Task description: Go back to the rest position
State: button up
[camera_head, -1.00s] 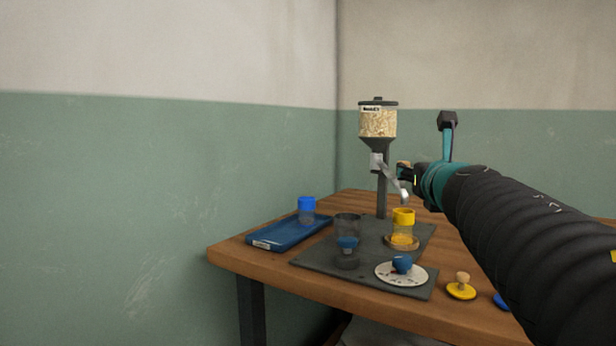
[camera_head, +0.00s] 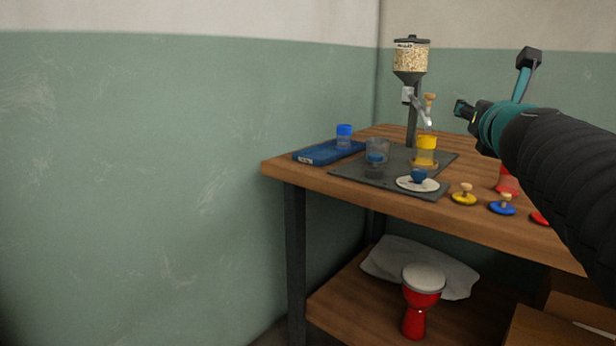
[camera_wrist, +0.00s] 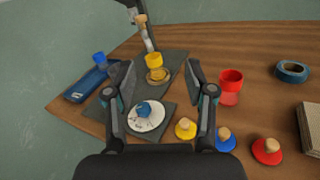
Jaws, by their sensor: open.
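My gripper (camera_head: 464,108) is raised above the table at the right of the head view. In the wrist view my gripper (camera_wrist: 158,82) has its two fingers spread wide with nothing between them, above the table. The dispenser (camera_head: 411,60) with pale contents stands at the table's back, to the left of my gripper. A clear cup with a yellow rim (camera_head: 426,145) stands below its spout. A white disc with a blue piece (camera_head: 417,184) lies at the front of the dark mat (camera_head: 353,173).
Yellow (camera_head: 464,198), blue (camera_head: 502,208) and red (camera_wrist: 267,152) knobbed lids line the front. A red-rimmed cup (camera_wrist: 231,84) stands right. A red goblet drum (camera_head: 420,296) stands on the lower shelf.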

jog(key=s+a+f+m+g+y+p, duration=0.1)
jog(key=s+a+f+m+g, duration=0.3)
jog(key=s+f+m, duration=0.4)
jog(key=s+a+f+m+g+y+p, duration=0.1)
jog(key=s+a+f+m+g, duration=0.3)
jog(key=s+f+m, duration=0.4)
jog(key=s+a+f+m+g+y+p, duration=0.1)
jog(key=s+a+f+m+g, duration=0.3)
jog(key=f+m, duration=1.1)
jog(key=s+a+y, duration=0.1)
jog(key=s+a, duration=0.1)
jog(key=s, duration=0.2)
jog(key=shift+f, duration=0.2)
